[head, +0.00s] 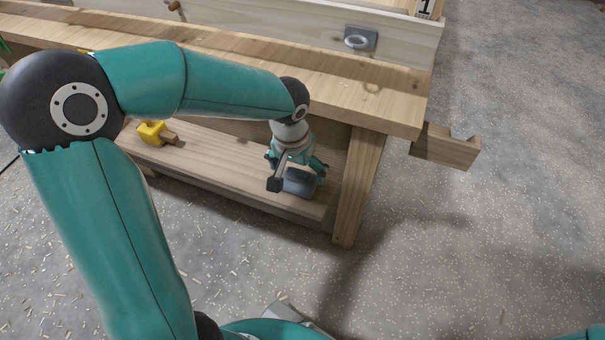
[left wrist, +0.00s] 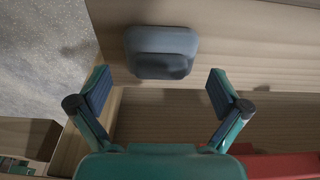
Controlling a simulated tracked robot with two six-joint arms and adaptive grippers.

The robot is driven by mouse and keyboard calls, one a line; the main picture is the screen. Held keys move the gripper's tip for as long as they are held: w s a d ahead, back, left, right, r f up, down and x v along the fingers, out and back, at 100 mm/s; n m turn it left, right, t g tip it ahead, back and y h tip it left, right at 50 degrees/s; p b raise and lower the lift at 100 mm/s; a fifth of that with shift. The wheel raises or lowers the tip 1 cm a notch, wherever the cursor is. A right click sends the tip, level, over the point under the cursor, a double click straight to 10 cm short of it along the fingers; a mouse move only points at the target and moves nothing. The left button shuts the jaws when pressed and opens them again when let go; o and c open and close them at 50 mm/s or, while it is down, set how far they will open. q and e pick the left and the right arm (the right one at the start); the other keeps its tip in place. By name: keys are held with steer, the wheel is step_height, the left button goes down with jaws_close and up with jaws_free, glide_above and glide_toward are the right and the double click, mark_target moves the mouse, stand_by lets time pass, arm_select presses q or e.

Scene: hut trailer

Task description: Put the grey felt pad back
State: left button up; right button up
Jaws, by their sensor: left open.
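The grey felt pad (head: 300,182), a blue-grey rounded block, rests on the lower shelf (head: 225,172) of the wooden bench, near the shelf's right end. My left gripper (head: 296,168) is over the shelf at the pad and partly covers it in the head view. In the left wrist view, the left gripper (left wrist: 160,86) is open and empty, with its two fingers spread wide. The pad (left wrist: 160,50) lies beyond the fingertips, about midway between them sideways, and its lower half is in shadow. No contact between fingers and pad is visible. My right gripper is not in view.
The bench top (head: 300,75) overhangs the shelf, and a bench leg (head: 358,185) stands right of the gripper. A yellow-headed wooden tool (head: 152,132) lies further left on the shelf. A red object (left wrist: 285,166) shows at the wrist view's lower right. The floor right is clear.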

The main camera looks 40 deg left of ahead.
mark_target(295, 186)
arm_select(q)
step_height(295, 186, up, 9)
steer(key=s+p, duration=0.1)
steer(key=p, duration=0.1)
steer(key=shift+s+d+f+p, duration=0.15)
steer(key=shift+s+f+p, duration=0.05)
steer(key=shift+p, duration=0.1)
